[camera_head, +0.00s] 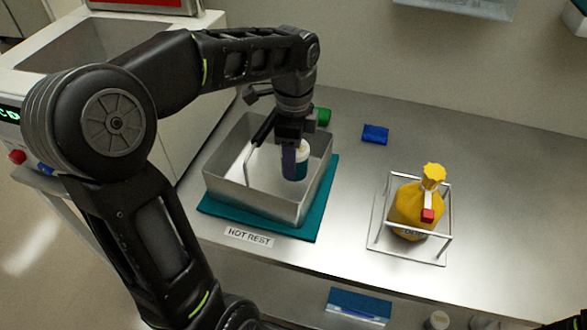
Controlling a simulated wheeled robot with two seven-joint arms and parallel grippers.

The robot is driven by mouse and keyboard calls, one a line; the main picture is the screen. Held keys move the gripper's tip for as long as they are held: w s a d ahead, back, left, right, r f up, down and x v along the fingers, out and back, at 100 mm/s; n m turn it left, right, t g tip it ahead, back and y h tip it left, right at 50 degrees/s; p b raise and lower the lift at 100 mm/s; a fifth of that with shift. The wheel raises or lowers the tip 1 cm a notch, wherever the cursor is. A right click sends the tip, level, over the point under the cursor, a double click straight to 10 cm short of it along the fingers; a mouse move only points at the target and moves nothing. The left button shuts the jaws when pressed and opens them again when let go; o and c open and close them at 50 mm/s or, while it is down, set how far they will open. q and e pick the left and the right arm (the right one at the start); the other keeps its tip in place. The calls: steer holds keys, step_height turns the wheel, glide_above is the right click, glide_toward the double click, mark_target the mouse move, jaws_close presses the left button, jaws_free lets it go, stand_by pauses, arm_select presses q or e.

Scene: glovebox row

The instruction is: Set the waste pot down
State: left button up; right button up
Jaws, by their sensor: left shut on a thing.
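The pot is upright and seen against the tray's inside. I cannot tell whether its base touches the tray floor. The metal tray (248,197) stands on a teal mat (318,208) above a "HOT REST" label (249,237). My right gripper does not show.
A yellow tied bag (408,205) with a red tag stands in a wire frame (377,240) to the right. A blue item (375,134) and a green item (323,117) lie behind. The steel bench between tray and frame is clear.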

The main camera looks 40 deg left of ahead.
arm_select(q)
steer(key=shift+f, duration=2.25)
steer(key=shift+f+b, duration=0.1)
steer(key=shift+b, duration=0.2)
steer(key=o, duration=1.5)
step_height(320, 180, up, 12)
steer(key=shift+w+r+p, duration=0.1)
steer(key=shift+p, duration=0.95)
